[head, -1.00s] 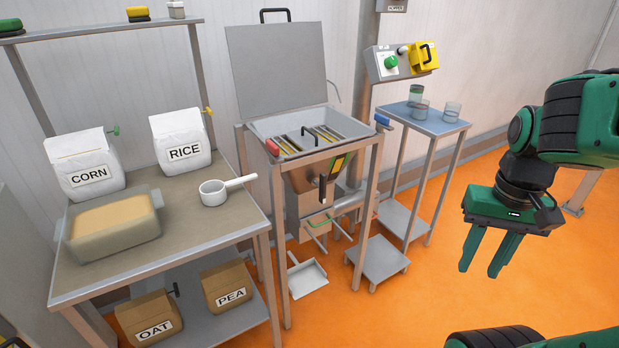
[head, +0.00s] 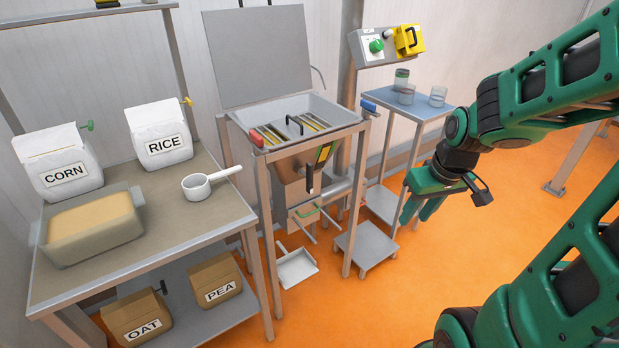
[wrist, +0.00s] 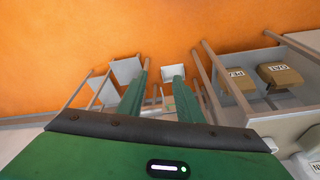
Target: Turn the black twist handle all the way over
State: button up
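A black handle (head: 310,180) hangs upright on the front of the metal hopper machine (head: 240,130), below a yellow and green plate. Another black handle (head: 411,40) sits on the yellow box (head: 402,47) of the control panel. I cannot tell for sure which one is the twist handle. My gripper (head: 416,214) hangs right of the machine, in front of the blue-topped side table, apart from both handles. In the wrist view my gripper (wrist: 162,74) has its two green fingers spread with nothing between them. Neither black handle shows clearly there.
The blue-topped side table (head: 420,102) holds several cups. A grey step (head: 365,245) and a white scoop tray (head: 296,268) are on the orange floor. The left bench (head: 200,225) carries a corn bag (head: 55,165), a rice bag (head: 158,130) and a white pan (head: 197,187). Floor at the right is open.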

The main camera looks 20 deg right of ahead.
jog(key=w+a+f+n+t+y, duration=0.25)
jog(key=w+a, duration=0.25)
jog(key=w, duration=0.3)
jog(key=w+a+f+n+t+y, duration=0.1)
jog(key=w+a+f+n+t, duration=0.2)
jog(key=w, duration=0.5)
jog(key=m+t, duration=0.2)
jog(key=t, duration=0.2)
send_near(312, 176)
jog(key=w, duration=0.1)
jog(key=shift+n+y, duration=0.25)
jog(key=x, duration=1)
jog(key=shift+w+a+f, duration=0.1)
jog(key=shift+w+f, duration=0.1)
jog(key=shift+f, duration=0.25)
grip_shut()
